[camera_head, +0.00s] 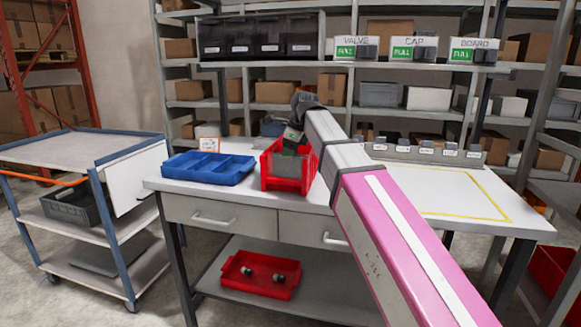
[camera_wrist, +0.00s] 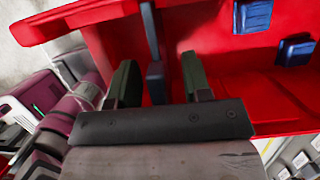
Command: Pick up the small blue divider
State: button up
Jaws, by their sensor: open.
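In the wrist view a narrow dark blue upright piece (camera_wrist: 155,84), probably the small blue divider, stands in the red bin (camera_wrist: 105,40) between the two dark green fingers of my gripper (camera_wrist: 160,82). A gap shows on each side of it, and the fingers are open. Its lower end is hidden by my gripper's body. In the head view my gripper (camera_head: 291,143) is at the red bin (camera_head: 285,184) on the workbench, and the divider cannot be made out there.
Two small blue blocks (camera_wrist: 253,15) (camera_wrist: 296,50) show at the bin's right in the wrist view. A blue compartment tray (camera_head: 210,168) is left of the bin on the workbench (camera_head: 215,196). A yellow-outlined area (camera_head: 465,195) lies clear at right. A cart (camera_head: 85,150) stands left.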

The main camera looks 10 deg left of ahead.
grip_shut()
notch_tip(320, 180, up, 18)
dwell(1.2)
